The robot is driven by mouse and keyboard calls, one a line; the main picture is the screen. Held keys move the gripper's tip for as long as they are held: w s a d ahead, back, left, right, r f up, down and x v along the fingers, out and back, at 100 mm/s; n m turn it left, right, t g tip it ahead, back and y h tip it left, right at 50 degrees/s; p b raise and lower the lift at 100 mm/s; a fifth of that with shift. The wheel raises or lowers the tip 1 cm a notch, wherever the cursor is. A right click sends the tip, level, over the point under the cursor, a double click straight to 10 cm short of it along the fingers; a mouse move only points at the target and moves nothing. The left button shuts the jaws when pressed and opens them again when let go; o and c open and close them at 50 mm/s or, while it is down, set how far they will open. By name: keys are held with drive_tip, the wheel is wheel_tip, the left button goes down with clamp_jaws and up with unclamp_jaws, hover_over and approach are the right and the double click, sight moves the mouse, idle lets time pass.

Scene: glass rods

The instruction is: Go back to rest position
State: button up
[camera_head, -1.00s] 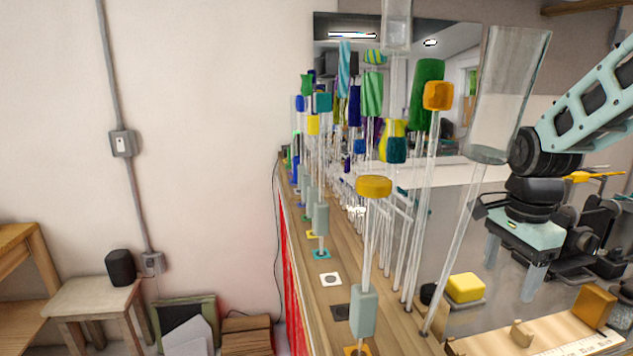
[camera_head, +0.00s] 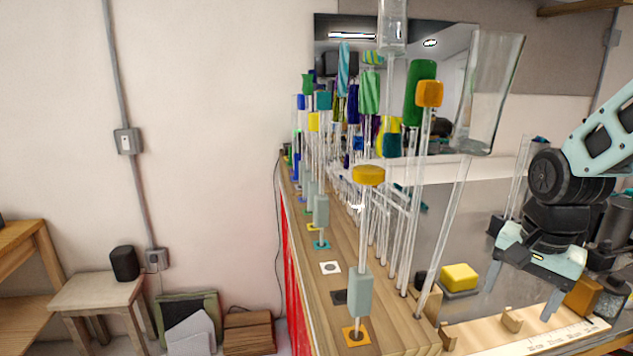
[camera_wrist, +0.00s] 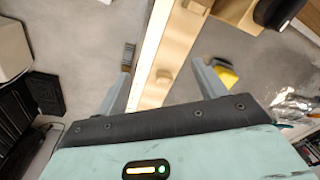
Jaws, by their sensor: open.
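My gripper (camera_head: 537,280) is at the right of the head view, jaws pointing down and spread, with nothing between them. In the wrist view my gripper (camera_wrist: 165,85) shows two separate fingers above a wooden strip (camera_wrist: 150,60) and a grey surface. The glass rods stand in a row on the wooden bench, left of my gripper. The nearest is a rod with a yellow top (camera_head: 368,175) and a grey-green lower block. Beside it are a rod with an orange top (camera_head: 429,93) and a rod with a large clear glass head (camera_head: 488,90). My gripper touches none of them.
A yellow block (camera_head: 460,277) sits on a dark base by the rods. A wooden rail (camera_head: 490,335) with small blocks runs along the front. An orange block (camera_head: 583,296) is close to my gripper. A stool (camera_head: 98,297) and black speaker (camera_head: 122,263) stand by the left wall.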

drive_tip(key=s+f+n+t, duration=0.1)
drive_tip(key=s+f+n, duration=0.1)
drive_tip(key=s+n, duration=0.55)
drive_tip(key=s+a+f+n+g+b, duration=0.1)
drive_tip(key=s+a+n, duration=0.3)
drive_tip(key=a, duration=0.5)
drive_tip(key=s+a+f+n+g+b, duration=0.1)
drive_tip(key=s+a+n+b, duration=0.2)
drive_tip(key=s+a+n, duration=0.2)
drive_tip(key=s+a, duration=0.2)
drive_tip(key=a, duration=0.2)
drive_tip(key=shift+s+a+f+y, duration=0.25)
drive_tip(key=shift+y, duration=0.05)
drive_tip(key=shift+n, duration=0.25)
